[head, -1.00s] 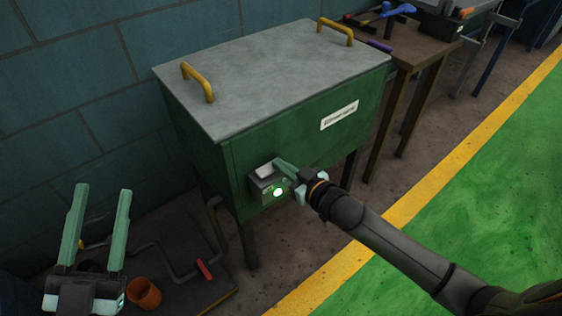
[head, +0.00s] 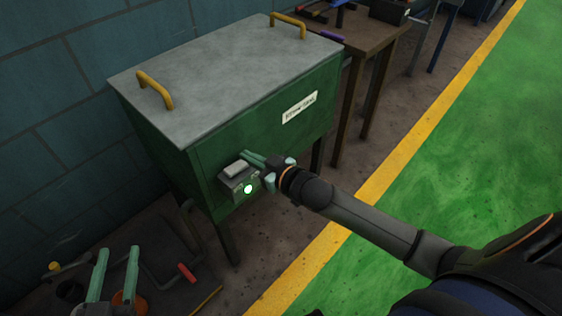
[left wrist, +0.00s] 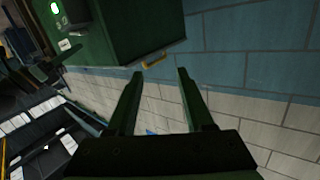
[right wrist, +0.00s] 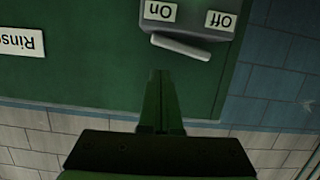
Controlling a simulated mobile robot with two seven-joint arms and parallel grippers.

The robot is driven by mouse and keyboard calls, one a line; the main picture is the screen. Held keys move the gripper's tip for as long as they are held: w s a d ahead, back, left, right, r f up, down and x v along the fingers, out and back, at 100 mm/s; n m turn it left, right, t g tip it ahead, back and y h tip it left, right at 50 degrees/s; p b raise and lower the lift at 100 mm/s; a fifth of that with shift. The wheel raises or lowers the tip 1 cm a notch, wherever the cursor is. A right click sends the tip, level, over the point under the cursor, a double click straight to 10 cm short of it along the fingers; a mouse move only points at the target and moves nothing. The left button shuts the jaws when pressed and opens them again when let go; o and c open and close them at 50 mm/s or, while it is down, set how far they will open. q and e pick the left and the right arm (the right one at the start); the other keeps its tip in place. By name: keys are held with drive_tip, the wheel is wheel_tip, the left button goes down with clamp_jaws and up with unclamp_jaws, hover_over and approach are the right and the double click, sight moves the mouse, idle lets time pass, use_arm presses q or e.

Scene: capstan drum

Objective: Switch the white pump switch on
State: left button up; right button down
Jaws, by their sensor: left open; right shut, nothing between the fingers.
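The grey pump switch box (head: 238,181) is fixed to the front of the green cabinet, and a green light glows on it. In the right wrist view its pale switch paddle (right wrist: 181,47) shows tilted under upside-down "On" and "Off" labels. My right gripper (head: 246,155) is shut and empty, its fingertips close to the box; in the right wrist view the tips (right wrist: 159,72) appear just below the paddle, with contact unclear. My left gripper (head: 118,250) is open and empty at the lower left, well away from the box.
The cabinet has a grey lid (head: 220,70) with two yellow handles. A workbench (head: 365,40) with tools stands behind it to the right. An orange pot and a red-handled pipe are low at the left. Green floor lies open at the right.

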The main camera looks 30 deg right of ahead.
drive_tip(key=shift+w+d+r+p, duration=0.1)
drive_tip(key=shift+r+p, duration=0.8)
drive_tip(key=shift+r, duration=0.05)
use_arm(q)
drive_tip(key=s+f+n+g+p, duration=0.1)
drive_tip(key=s+f+g, duration=0.2)
drive_tip(key=f, duration=0.4)
drive_tip(key=s+f+n+g+y+p, duration=0.1)
drive_tip(key=s+f+g, duration=0.3)
drive_tip(key=f, duration=0.3)
drive_tip(key=shift+s+d, duration=0.25)
drive_tip(key=shift+s, duration=0.25)
use_arm(e)
drive_tip(key=v, duration=1)
drive_tip(key=shift+d, duration=0.3)
drive_tip(key=shift+f, duration=0.15)
